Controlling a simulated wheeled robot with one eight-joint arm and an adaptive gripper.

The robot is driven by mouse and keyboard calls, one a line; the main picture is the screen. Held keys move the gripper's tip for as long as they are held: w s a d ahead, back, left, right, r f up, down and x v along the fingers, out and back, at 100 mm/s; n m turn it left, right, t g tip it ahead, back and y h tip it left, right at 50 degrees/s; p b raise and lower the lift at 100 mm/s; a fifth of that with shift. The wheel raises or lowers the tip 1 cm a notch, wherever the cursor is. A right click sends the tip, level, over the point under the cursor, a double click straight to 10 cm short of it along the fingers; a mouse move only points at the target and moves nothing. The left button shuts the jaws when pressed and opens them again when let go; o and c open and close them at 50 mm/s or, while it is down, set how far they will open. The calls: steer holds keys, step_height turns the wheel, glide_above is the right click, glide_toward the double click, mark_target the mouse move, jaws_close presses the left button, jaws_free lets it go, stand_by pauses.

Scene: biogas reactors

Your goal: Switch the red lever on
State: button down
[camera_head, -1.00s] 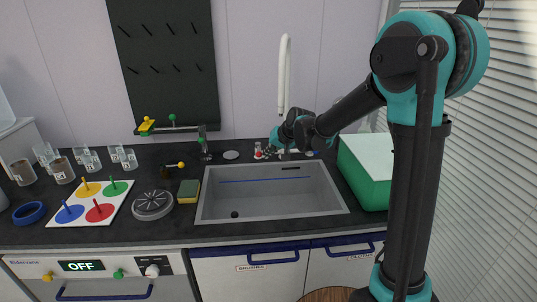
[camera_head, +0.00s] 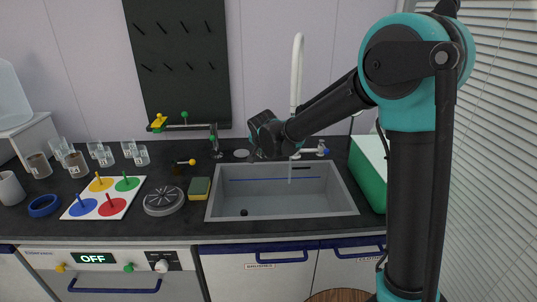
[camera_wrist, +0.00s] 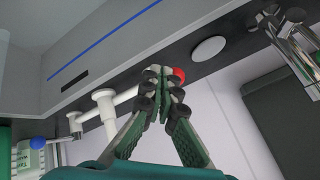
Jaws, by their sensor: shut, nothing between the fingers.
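The red lever shows as a small red knob (camera_wrist: 179,74) in the wrist view, on the white tap fitting behind the sink. My gripper (camera_wrist: 160,82) is shut and empty, with its fingertips beside the red knob; I cannot tell whether they touch. In the head view my gripper (camera_head: 262,152) is at the sink's back edge and the red knob is hidden. The white tap spout (camera_head: 297,70) stands upright. A thin pale vertical streak (camera_head: 290,174), like running water, shows in the sink below it.
A blue knob (camera_head: 326,151) sits on the tap's right side, also in the wrist view (camera_wrist: 38,142). The grey sink (camera_head: 240,204) lies in front. A green box (camera_head: 368,172) stands to the right. A sponge (camera_head: 199,188) and a grey round disc (camera_head: 164,200) lie left.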

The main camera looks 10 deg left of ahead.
steer(key=shift+w+a+m+h, duration=0.3)
steer(key=shift+a+m+h, duration=0.2)
steer(key=shift+a+m, duration=0.3)
steer(key=shift+w+a+m+h, duration=0.35)
steer(key=shift+a+m+h, duration=0.15)
steer(key=shift+a+m, duration=0.35)
steer(key=shift+w+a+m+h, duration=0.3)
steer(key=shift+a+m+h, duration=0.3)
steer(key=shift+a, duration=0.35)
